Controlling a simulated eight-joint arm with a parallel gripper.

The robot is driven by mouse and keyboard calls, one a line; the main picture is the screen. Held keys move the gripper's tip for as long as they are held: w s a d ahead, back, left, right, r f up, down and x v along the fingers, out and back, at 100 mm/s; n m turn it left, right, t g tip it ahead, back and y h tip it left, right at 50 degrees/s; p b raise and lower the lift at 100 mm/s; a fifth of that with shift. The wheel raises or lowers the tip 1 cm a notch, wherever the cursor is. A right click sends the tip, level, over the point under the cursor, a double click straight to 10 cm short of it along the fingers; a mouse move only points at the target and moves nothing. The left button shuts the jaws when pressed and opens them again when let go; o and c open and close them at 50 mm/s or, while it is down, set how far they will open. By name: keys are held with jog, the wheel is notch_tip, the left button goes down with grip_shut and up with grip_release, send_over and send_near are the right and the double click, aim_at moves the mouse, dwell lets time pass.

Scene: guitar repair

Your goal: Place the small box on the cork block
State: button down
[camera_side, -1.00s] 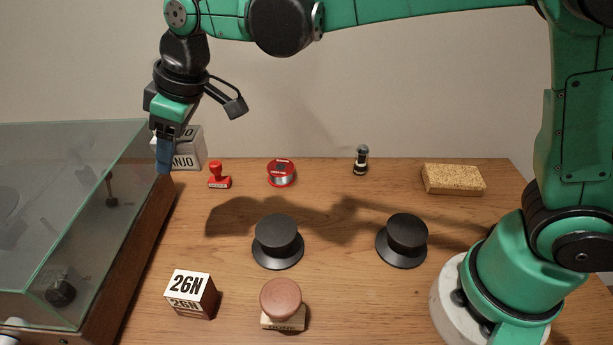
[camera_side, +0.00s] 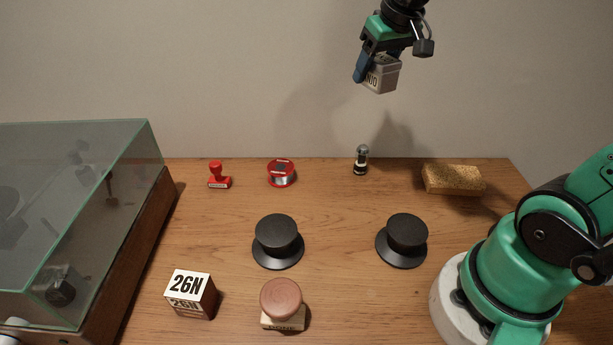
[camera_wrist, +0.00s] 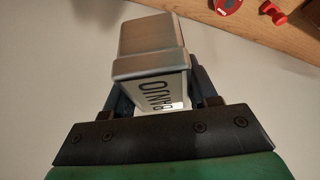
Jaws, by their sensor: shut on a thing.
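The small box (camera_side: 381,75), pale grey-white with dark lettering, is held in the air by my gripper (camera_side: 372,70), high above the back of the table. The box also shows in the wrist view (camera_wrist: 150,62), gripped between the two fingers (camera_wrist: 158,95), with "BANJO" lettering on one face. The cork block (camera_side: 453,180), tan and speckled, lies flat at the back right of the table. Its top is bare. The gripper and box are up and to the left of it in the side view, clear of it.
A dark vacuum tube (camera_side: 361,160) stands left of the cork block. Two black knobbed discs (camera_side: 278,241) (camera_side: 402,240) sit mid-table. A solder spool (camera_side: 281,173), red stamp (camera_side: 219,175), 26N box (camera_side: 190,293) and wooden stamp (camera_side: 282,304) lie further left. A glass-lidded case (camera_side: 75,220) fills the left side.

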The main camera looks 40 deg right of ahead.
jog(key=s+d+r+m+h, duration=0.1)
jog(key=s+d+r+m, duration=0.15)
jog(key=s+d, duration=0.4)
jog(key=m+g+h, duration=0.1)
jog(key=m, duration=0.2)
send_over(451, 166)
jog(key=f, duration=1.2)
jog(key=s+a+f, duration=0.1)
jog(key=f, duration=0.6)
jog(key=shift+c, duration=1.2)
grip_release()
jog(key=shift+w+f, duration=0.1)
jog(key=shift+f, duration=0.05)
